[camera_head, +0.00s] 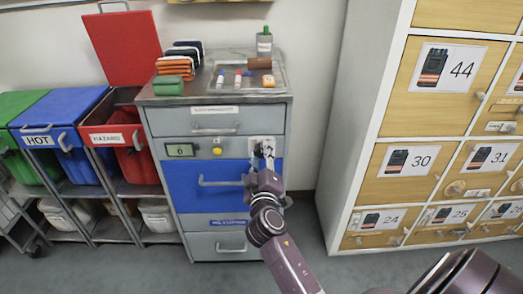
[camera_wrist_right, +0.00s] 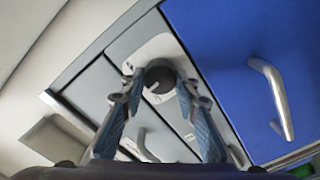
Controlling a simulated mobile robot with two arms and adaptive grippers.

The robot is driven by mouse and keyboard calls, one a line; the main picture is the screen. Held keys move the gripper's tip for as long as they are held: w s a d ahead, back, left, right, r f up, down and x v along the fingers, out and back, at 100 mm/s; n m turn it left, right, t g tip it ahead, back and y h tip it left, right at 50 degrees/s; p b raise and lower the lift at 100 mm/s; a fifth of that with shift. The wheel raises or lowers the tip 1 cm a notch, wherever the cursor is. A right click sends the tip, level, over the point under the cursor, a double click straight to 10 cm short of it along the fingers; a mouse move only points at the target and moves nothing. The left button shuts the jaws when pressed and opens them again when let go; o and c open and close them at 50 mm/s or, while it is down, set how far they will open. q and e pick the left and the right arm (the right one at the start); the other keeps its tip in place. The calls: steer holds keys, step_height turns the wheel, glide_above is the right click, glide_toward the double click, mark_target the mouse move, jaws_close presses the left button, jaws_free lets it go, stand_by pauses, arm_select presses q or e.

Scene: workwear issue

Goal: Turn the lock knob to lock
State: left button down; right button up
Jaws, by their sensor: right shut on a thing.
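The lock knob (camera_wrist_right: 159,77) is a dark round knob with a light pointer mark on a pale plate (camera_wrist_right: 135,62) on the cabinet front. In the right wrist view it sits between the two fingers of my right gripper (camera_wrist_right: 160,92), which is shut on it. In the head view my right gripper (camera_head: 265,157) reaches the pale plate (camera_head: 256,142) at the cabinet's upper right and hides the knob. The grey cabinet (camera_head: 157,124) has a closed blue drawer (camera_head: 190,184) below the plate. My left gripper is not in view.
A yellow button (camera_head: 217,151) and a small display (camera_head: 181,150) are left of the plate. A tray (camera_head: 225,88) with small items is on the cabinet top. A red bin (camera_head: 130,150) with its lid raised stands left; numbered wooden lockers (camera_head: 415,158) stand right.

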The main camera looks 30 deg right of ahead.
steer(key=n+p, duration=0.2)
steer(key=n, duration=0.4)
steer(key=shift+p, duration=0.3)
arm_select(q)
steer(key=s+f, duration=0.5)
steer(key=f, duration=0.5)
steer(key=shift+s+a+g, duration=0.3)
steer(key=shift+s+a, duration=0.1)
arm_select(e)
steer(key=shift+a+f+n, duration=0.1)
steer(key=shift+n, duration=0.8)
steer(key=o, duration=1.1)
steer(key=shift+o, duration=0.2)
steer(key=v, duration=1.2)
